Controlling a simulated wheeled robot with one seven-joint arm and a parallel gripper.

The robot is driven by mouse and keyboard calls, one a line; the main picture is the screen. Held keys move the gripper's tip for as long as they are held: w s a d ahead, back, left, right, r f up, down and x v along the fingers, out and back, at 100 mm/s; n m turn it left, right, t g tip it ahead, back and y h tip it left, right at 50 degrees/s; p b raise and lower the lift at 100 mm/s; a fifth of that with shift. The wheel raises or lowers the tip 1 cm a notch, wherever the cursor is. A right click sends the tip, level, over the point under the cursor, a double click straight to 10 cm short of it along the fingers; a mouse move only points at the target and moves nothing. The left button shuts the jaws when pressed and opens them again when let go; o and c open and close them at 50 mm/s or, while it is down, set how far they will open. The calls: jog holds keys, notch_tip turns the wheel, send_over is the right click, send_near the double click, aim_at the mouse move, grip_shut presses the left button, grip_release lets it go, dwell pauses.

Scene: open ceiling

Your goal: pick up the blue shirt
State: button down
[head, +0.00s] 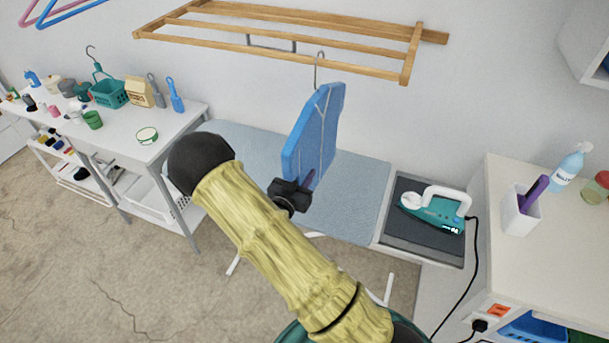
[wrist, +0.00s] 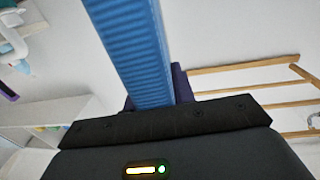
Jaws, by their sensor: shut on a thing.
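The blue shirt (head: 314,135) hangs upright, folded flat, below the wooden rack, with a metal hook (head: 319,72) at its top. The hook's top is close to the rack's front rail; I cannot tell whether it still bears on it. My gripper (head: 299,188) is shut on the lower part of the shirt, above the ironing board. In the wrist view the blue shirt (wrist: 133,45) rises from behind the dark edge of my gripper (wrist: 165,122). The fingertips are mostly hidden there.
The wooden rack (head: 280,45) is fixed to the wall above. The ironing board (head: 345,190) lies below, with a teal iron (head: 436,211) on its right end. A white table (head: 150,125) with cups and baskets stands left; a white counter (head: 550,235) stands right.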

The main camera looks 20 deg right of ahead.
jog(key=shift+r, duration=0.5)
jog(key=r+b+v, duration=0.1)
jog(key=b+v, duration=0.4)
jog(key=v, duration=1.3)
jog(key=shift+r, duration=0.15)
